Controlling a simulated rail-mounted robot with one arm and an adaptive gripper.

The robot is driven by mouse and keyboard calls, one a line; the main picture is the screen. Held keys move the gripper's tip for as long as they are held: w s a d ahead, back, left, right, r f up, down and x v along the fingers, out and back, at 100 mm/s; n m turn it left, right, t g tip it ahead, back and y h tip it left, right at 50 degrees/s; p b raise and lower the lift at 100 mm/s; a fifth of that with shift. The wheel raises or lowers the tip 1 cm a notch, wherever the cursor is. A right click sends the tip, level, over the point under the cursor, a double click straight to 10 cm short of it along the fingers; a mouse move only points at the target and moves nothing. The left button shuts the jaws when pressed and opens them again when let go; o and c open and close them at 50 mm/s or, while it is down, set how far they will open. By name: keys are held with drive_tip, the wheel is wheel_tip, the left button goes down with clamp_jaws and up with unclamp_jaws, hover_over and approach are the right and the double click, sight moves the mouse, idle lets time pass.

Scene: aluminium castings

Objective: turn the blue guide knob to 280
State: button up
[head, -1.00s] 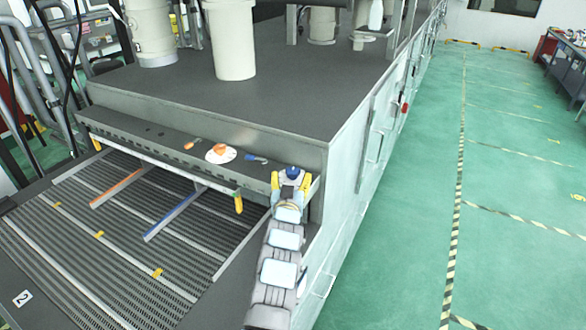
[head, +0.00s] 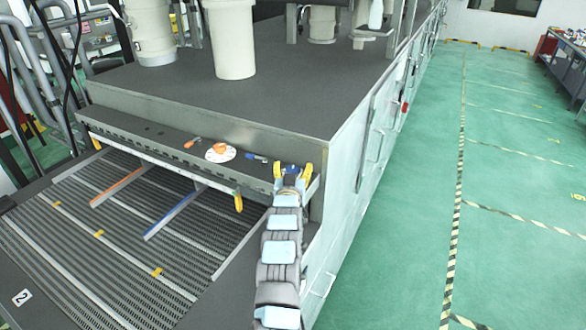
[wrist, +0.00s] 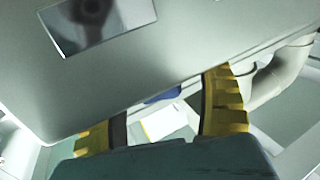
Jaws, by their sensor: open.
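The blue guide knob (head: 291,168) is at the right end of the machine's front ledge in the head view, partly hidden by my gripper (head: 293,174). The gripper's two yellow fingers stand apart, one on each side of the knob. In the wrist view a small piece of blue (wrist: 162,95), apparently the knob, shows between the open fingers (wrist: 163,108); most of it is hidden. Whether the fingers touch it I cannot tell. No dial marks around it can be read. The blue guide bar (head: 174,213) lies slanted over the slatted conveyor.
Left along the ledge are a small blue lever (head: 256,157), an orange knob (head: 220,148) on a white disc, and an orange lever (head: 192,142). An orange bar (head: 118,187) lies over the conveyor. The green floor (head: 510,200) to the right is clear.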

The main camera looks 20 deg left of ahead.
drive_tip(key=c, duration=1.2)
drive_tip(key=shift+w+r+p, duration=0.1)
drive_tip(key=shift+p, duration=0.65)
drive_tip(key=shift+c, duration=0.2)
drive_tip(key=shift+a, duration=0.1)
drive_tip(key=o, duration=1.2)
drive_tip(key=shift+o, duration=0.2)
drive_tip(key=shift+f, duration=0.2)
